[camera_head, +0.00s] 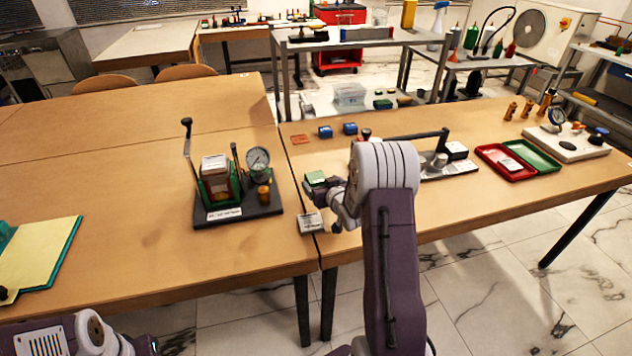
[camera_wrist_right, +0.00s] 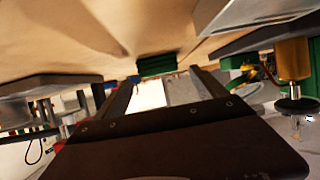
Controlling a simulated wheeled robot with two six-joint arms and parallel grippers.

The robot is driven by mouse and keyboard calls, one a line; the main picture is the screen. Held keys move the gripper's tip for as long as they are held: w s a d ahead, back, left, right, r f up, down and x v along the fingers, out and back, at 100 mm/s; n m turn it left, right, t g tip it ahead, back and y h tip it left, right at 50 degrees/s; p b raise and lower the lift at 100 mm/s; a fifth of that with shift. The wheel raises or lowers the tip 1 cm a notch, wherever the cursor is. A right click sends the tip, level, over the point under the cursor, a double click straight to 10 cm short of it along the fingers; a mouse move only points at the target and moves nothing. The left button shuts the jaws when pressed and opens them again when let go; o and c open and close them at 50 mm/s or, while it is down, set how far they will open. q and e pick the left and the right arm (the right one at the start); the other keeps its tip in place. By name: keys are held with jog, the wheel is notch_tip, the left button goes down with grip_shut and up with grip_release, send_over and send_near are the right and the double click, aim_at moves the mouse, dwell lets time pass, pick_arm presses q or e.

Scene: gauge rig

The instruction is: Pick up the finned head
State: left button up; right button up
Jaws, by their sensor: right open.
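A small green block (camera_head: 315,180) with a pale top stands near the seam of the tables; it looks like the finned head, though its fins are too small to make out surely. In the right wrist view the green block (camera_wrist_right: 156,65) shows dark ridges and lies beyond and between my fingertips. My right gripper (camera_wrist_right: 163,80) is open and empty, its two fingers spread towards the block. In the head view my right gripper (camera_head: 323,194) is beside the block, partly hidden by my own wrist. My left arm shows at the bottom left; its gripper is out of view.
A gauge rig (camera_head: 238,212) with a lever stands left of the block. A pale labelled plate (camera_head: 311,223) lies at the near edge. Blue blocks (camera_head: 325,132) lie behind; red (camera_head: 494,158) and green (camera_head: 533,155) trays are to the right. The left tabletop is mostly clear.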

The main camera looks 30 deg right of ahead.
aim_at(317, 178)
jog(key=x, duration=0.4)
jog(key=shift+w, duration=0.3)
jog(key=shift+s, duration=0.1)
jog(key=shift+c, duration=0.6)
jog(key=c, duration=1.5)
jog(key=shift+r, duration=0.1)
jog(key=shift+c, duration=0.2)
